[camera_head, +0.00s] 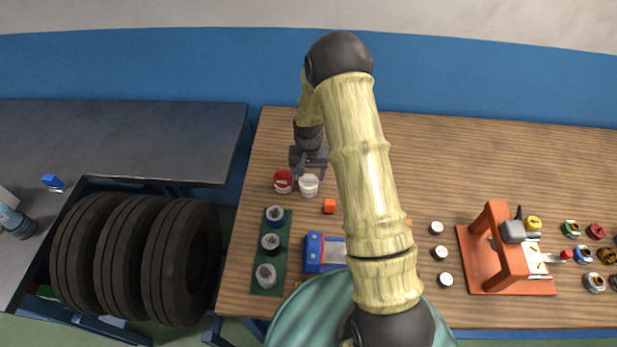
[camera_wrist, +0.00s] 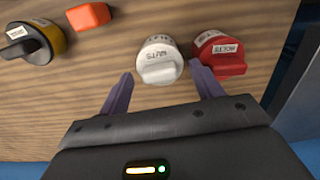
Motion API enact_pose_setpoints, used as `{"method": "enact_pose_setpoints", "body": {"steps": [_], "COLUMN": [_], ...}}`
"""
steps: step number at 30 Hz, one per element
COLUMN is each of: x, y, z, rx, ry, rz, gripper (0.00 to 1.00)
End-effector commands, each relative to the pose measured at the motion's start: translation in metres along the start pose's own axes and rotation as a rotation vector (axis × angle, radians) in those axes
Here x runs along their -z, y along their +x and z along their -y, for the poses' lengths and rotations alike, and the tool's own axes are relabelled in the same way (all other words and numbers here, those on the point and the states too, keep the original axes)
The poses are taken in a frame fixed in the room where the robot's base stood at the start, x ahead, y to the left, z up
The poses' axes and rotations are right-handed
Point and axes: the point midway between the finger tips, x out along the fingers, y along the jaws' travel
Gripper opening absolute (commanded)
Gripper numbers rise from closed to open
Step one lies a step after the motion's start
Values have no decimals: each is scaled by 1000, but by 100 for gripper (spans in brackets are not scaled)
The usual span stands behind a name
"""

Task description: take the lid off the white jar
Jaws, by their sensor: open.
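The white jar (camera_head: 308,187) stands upright on the wooden bench, right beside a red jar (camera_head: 283,181). In the wrist view the white jar (camera_wrist: 154,48) carries a label and has its white lid (camera_wrist: 160,71) on, with a raised bar-shaped grip. My gripper (camera_head: 309,170) is just behind and above the white jar. In the wrist view my gripper (camera_wrist: 162,86) is open and empty, one finger on each side of the lid's line. The right finger is close to the red jar (camera_wrist: 220,55); I cannot tell whether it touches.
An orange cube (camera_head: 329,206) lies right of the white jar. A green tray (camera_head: 281,282) with several jars and a blue-and-red box (camera_head: 314,253) are nearer the front. Tyres (camera_head: 180,262) stand left of the bench. The bench behind the jars is clear.

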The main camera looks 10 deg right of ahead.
Motion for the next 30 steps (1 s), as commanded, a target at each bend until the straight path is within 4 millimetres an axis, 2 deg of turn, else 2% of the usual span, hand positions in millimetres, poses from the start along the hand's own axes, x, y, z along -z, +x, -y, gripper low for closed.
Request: {"method": "enact_pose_setpoints", "body": {"steps": [15, 16, 23, 30], "x": [0, 0, 0, 0], "y": [1, 1, 1, 1], "z": [0, 0, 0, 0], "rx": [0, 0, 0, 0], "ry": [0, 0, 0, 0], "rz": [-1, 0, 0, -1], "gripper": [65, 64, 18, 17]}}
